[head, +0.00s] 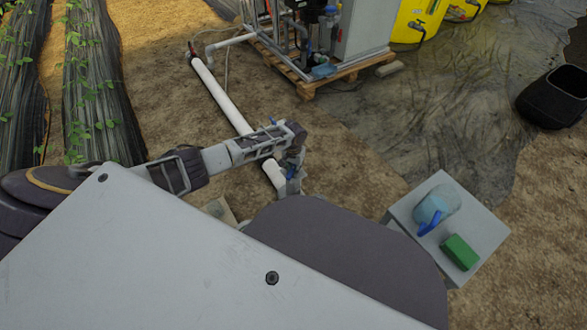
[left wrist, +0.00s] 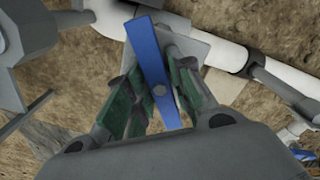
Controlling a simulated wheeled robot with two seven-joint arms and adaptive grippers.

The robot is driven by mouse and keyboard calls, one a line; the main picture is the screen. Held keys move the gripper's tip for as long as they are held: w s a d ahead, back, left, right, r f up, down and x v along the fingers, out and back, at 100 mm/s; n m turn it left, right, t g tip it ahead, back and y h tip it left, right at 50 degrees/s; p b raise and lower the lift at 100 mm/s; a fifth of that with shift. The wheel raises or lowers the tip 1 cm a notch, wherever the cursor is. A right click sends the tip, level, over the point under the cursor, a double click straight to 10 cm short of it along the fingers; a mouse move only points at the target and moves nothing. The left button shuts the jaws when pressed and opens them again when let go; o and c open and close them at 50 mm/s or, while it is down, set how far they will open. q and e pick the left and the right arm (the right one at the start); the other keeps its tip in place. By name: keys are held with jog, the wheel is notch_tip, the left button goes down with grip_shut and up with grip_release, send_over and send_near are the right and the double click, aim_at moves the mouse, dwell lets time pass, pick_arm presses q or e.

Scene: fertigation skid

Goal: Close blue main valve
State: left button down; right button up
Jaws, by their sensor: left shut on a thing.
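The blue main valve's lever (left wrist: 152,60) stands out in the left wrist view, over a grey valve body on the white pipe. It slants across the pipe's line. My left gripper (left wrist: 160,105) is shut on the lever, with its green-padded fingers on both sides of it. In the head view, my left gripper (head: 290,160) reaches down to the white pipe (head: 222,95), and only a small blue part of the lever (head: 291,174) shows beneath it. The gripper hides most of the valve there. My right gripper is in neither view.
A skid on a wooden pallet (head: 306,88) with a grey cabinet stands at the back, near yellow tanks (head: 418,20). A grey box (head: 487,222) at right bears a blue-handled jug (head: 435,205) and a green block (head: 460,252). A black tub (head: 555,97) lies far right.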

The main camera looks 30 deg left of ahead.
pick_arm(q)
jog(key=shift+m, duration=2.2)
jog(key=c, duration=2.2)
grip_release()
jog(key=shift+m, duration=1.9)
jog(key=o, duration=1)
jog(key=shift+o, duration=0.2)
